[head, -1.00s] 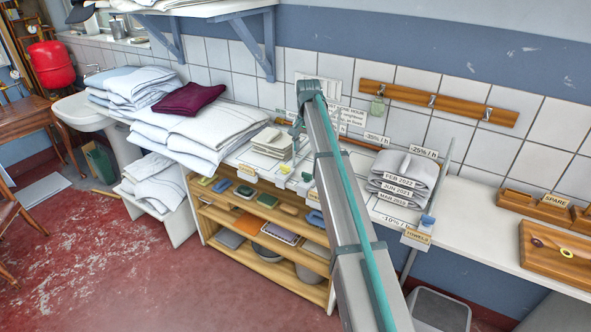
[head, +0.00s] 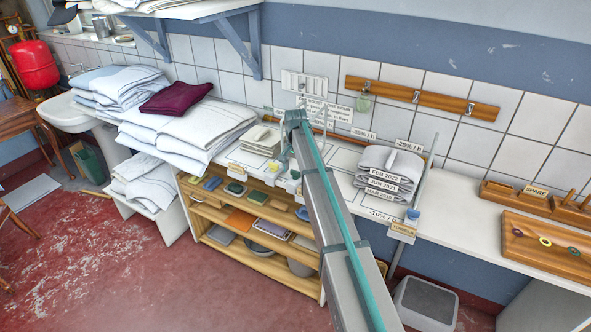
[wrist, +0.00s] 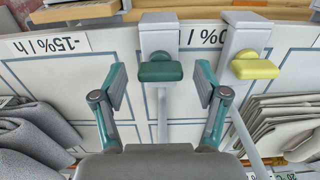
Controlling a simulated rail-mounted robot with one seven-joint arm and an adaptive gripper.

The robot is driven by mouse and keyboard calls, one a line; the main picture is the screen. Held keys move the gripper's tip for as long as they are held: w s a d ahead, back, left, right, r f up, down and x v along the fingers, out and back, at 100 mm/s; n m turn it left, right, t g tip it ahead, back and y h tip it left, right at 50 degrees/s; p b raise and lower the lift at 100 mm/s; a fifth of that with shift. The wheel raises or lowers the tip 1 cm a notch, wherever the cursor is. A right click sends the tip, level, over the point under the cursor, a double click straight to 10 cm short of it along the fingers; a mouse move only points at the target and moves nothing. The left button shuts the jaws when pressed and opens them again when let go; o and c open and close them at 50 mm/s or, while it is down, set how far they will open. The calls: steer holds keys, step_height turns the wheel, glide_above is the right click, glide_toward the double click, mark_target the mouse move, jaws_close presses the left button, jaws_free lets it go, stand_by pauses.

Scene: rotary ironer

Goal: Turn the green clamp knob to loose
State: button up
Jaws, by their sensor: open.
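The green clamp knob (wrist: 160,72) is a dark green block on a grey clamp body (wrist: 158,35) at the upper middle of the wrist view. My gripper (wrist: 160,84) is open, with one teal-and-grey finger on each side of the knob in that view. I see gaps between the fingers and the knob, and cannot tell whether the fingertips reach its depth. A yellow knob (wrist: 254,66) sits on a like clamp just right of the right finger.
Grey folded cloths (wrist: 32,140) and pale folded cloths (wrist: 275,122) flank my gripper. In the head view, folded linen (head: 195,133) is piled to the left and a grey stack (head: 388,165) stands to the right. A wooden shelf unit (head: 250,241) stands below.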

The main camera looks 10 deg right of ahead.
steer(key=c, duration=1.2)
steer(key=shift+o, duration=0.2)
steer(key=shift+n, duration=0.3)
steer(key=n+b, duration=0.1)
steer(key=n, duration=0.2)
steer(key=shift+n+b, duration=0.3)
steer(key=n+b, duration=0.1)
steer(key=n, duration=0.3)
steer(key=shift+n, duration=0.3)
steer(key=n+b, duration=0.1)
steer(key=n, duration=0.8)
steer(key=shift+b, duration=0.35)
